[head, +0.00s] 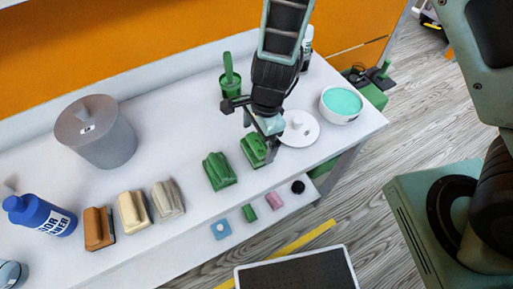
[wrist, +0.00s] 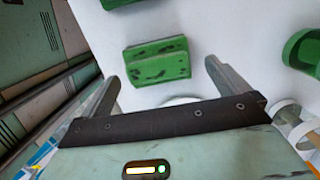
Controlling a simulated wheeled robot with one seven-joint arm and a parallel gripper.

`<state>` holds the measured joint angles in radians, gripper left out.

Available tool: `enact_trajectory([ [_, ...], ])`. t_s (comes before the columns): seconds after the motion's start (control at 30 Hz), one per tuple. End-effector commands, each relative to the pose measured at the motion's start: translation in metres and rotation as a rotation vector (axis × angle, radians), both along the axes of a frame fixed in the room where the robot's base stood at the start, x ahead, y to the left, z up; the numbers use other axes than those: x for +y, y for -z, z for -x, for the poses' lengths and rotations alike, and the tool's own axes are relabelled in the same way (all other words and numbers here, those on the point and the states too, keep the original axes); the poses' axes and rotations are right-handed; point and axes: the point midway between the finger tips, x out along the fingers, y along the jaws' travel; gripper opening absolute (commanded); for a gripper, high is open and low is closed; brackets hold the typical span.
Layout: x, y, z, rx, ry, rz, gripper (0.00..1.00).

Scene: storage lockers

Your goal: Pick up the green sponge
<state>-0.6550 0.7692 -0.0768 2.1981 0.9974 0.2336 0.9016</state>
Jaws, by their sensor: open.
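My gripper (head: 262,128) is open over the table's right part, pointing down. A green block-shaped thing (head: 253,151) with dark marks lies at its fingers, partly hidden by them in the head view. In the wrist view this green block (wrist: 157,60) lies just beyond and between the open fingertips (wrist: 161,72); I cannot tell whether they touch it. A second green block (head: 219,171) lies to its left. A smaller green piece (head: 249,213) lies on the lower ledge. Which one is the green sponge is not certain from their look.
Tan and orange blocks (head: 133,211), a blue bottle (head: 40,214) and a grey canister (head: 96,132) are farther left.

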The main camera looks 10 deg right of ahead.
Motion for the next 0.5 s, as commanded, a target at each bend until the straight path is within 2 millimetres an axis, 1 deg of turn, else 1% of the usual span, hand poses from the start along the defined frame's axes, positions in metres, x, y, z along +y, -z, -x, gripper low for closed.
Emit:
enact_trajectory([
  [0.03, 0.001, 0.009, 0.003, 0.005, 0.001, 0.001, 1.0],
  [0.1, 0.004, 0.019, 0.005, 0.005, 0.001, 0.001, 1.0],
  [0.23, 0.007, 0.036, 0.005, 0.003, 0.002, 0.001, 1.0],
  [0.33, 0.008, 0.04, 0.005, 0.001, 0.001, 0.0, 1.0],
  [0.5, 0.008, 0.041, 0.006, 0.0, -0.001, 0.0, 1.0],
])
